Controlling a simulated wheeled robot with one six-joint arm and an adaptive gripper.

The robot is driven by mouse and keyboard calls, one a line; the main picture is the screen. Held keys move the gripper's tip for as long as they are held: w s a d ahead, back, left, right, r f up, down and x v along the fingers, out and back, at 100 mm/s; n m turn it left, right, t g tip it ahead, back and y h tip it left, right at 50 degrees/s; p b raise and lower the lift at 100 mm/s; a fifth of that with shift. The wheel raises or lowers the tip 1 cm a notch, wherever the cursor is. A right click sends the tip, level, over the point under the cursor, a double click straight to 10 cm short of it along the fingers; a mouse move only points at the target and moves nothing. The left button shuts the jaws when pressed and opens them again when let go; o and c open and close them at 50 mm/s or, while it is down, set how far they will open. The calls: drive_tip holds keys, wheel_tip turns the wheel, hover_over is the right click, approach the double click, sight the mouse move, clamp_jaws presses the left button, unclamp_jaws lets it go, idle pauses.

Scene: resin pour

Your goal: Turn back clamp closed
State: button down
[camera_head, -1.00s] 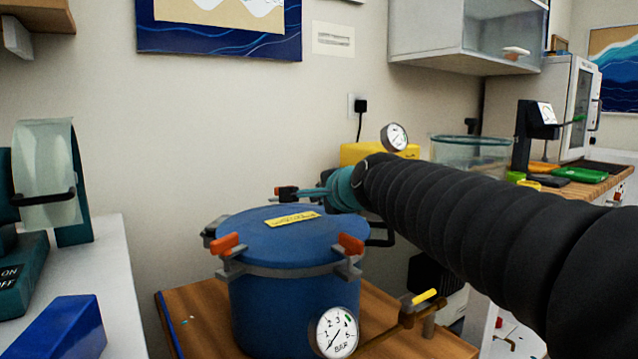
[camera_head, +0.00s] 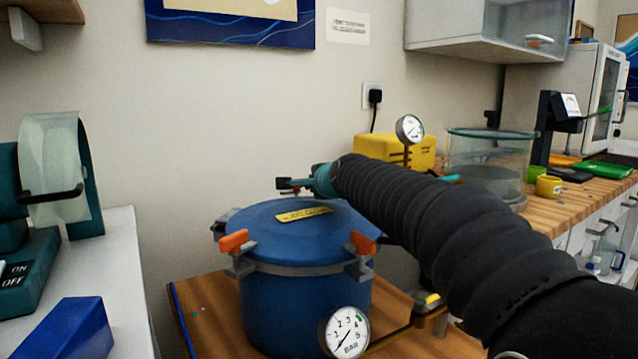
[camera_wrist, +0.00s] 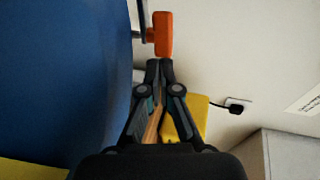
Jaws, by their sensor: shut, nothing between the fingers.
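A blue pressure pot (camera_head: 305,310) with a blue lid (camera_head: 295,235) stands on a wooden surface. Two orange-handled clamps show at its front rim, the front-left clamp (camera_head: 234,241) and the front-right clamp (camera_head: 362,243). My gripper (camera_head: 290,188) reaches over the back of the lid. In the wrist view my gripper (camera_wrist: 160,66) is shut and empty, its tips just short of the orange handle of the back clamp (camera_wrist: 163,35). The lid's blue top (camera_wrist: 60,80) fills the left of that view. Whether the tips touch the handle I cannot tell.
A pressure gauge (camera_head: 345,333) and a yellow-handled valve (camera_head: 432,300) are at the pot's front right. A yellow pump (camera_head: 400,150) and a glass chamber (camera_head: 487,165) stand behind my arm. A white table (camera_head: 125,290) with a teal machine is at left.

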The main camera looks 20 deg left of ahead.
drive_tip(key=shift+w+a, duration=0.5)
drive_tip(key=shift+w, duration=0.1)
drive_tip(key=shift+w+d+f+y+b, duration=0.1)
drive_tip(key=shift+y+b, duration=0.2)
drive_tip(key=shift+b, duration=0.1)
